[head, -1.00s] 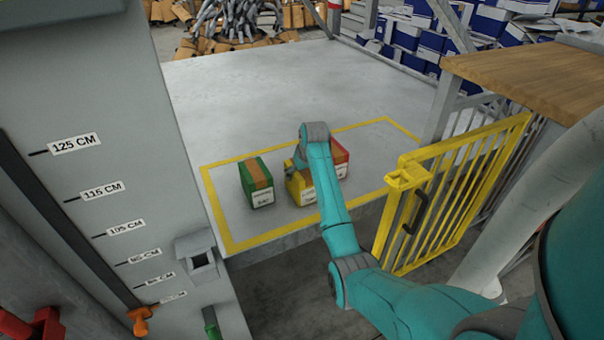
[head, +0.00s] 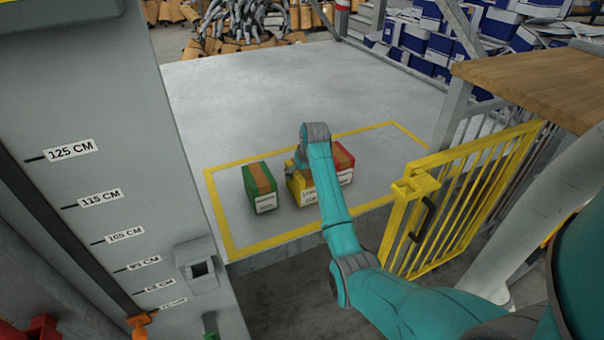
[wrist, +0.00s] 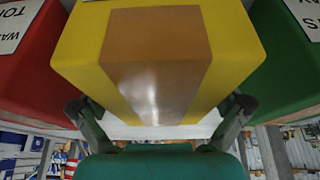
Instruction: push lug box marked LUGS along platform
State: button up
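A yellow box (head: 296,187) with a brown top strip stands on the platform (head: 255,105), between a green and a red box. Its white label (head: 309,197) is partly covered by my arm and too small to read surely. My gripper (head: 296,164) is at the yellow box, mostly hidden behind my wrist in the head view. In the wrist view the yellow box (wrist: 235,45) fills the middle. My gripper (wrist: 160,108) shows there with its two fingers wide apart near the box's lower corners. I cannot tell whether they touch it.
The green box (head: 252,181) stands left of the yellow one, with a small gap. The red box (head: 343,160) is close on its right. A yellow painted line (head: 218,215) surrounds all three. A yellow gate (head: 460,205) stands right. The platform behind is clear.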

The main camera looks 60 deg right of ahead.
jog(key=shift+r, duration=0.1)
jog(key=v, duration=1.2)
dwell(0.4)
